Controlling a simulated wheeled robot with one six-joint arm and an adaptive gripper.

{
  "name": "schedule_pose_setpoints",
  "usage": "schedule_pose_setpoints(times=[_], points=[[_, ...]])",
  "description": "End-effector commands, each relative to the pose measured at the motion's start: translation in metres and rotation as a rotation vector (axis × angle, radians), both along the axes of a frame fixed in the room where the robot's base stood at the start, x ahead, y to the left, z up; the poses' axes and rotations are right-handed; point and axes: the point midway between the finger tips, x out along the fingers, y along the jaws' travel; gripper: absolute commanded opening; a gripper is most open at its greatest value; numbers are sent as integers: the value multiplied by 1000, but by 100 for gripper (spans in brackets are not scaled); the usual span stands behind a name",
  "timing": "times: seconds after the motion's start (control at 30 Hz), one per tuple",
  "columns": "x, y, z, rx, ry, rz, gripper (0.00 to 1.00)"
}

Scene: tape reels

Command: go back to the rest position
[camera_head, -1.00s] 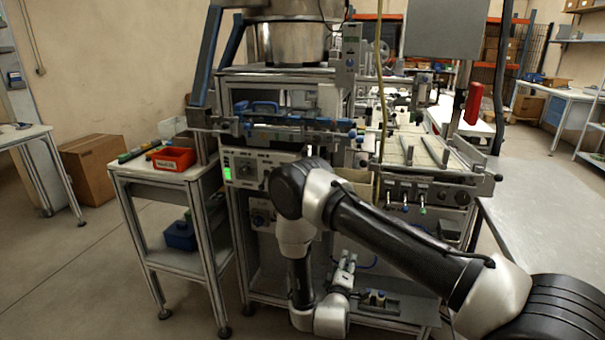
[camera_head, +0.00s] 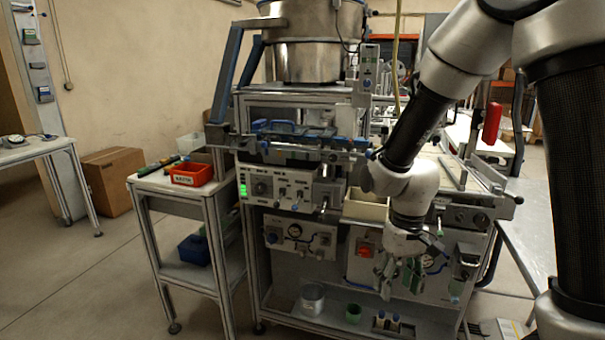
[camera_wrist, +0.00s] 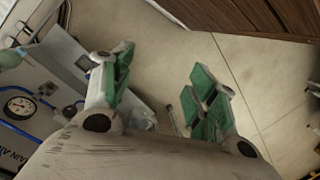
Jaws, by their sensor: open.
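My gripper (camera_head: 400,280) hangs below my wrist in the head view, in front of the lower panel of the machine (camera_head: 352,258). In the wrist view its two green-padded fingers (camera_wrist: 160,95) are spread apart with nothing between them, only floor behind. My arm comes in from the upper right of the head view, bends, and reaches down to the left.
The machine's lower shelf (camera_head: 300,312) holds a metal can (camera_head: 312,299) and a green cup (camera_head: 353,313). A side table with a red bin (camera_head: 191,174) stands left. A grey bench (camera_head: 530,226) is at right. The floor at left is mostly clear.

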Motion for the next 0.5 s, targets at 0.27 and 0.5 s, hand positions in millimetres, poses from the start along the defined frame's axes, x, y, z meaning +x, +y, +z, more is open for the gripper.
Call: schedule_pose_setpoints(times=[0.27, 0.5], points=[[-61, -81, 114, -47, -70, -91, 58], [-96, -128, 177, -42, -316, -187, 58]])
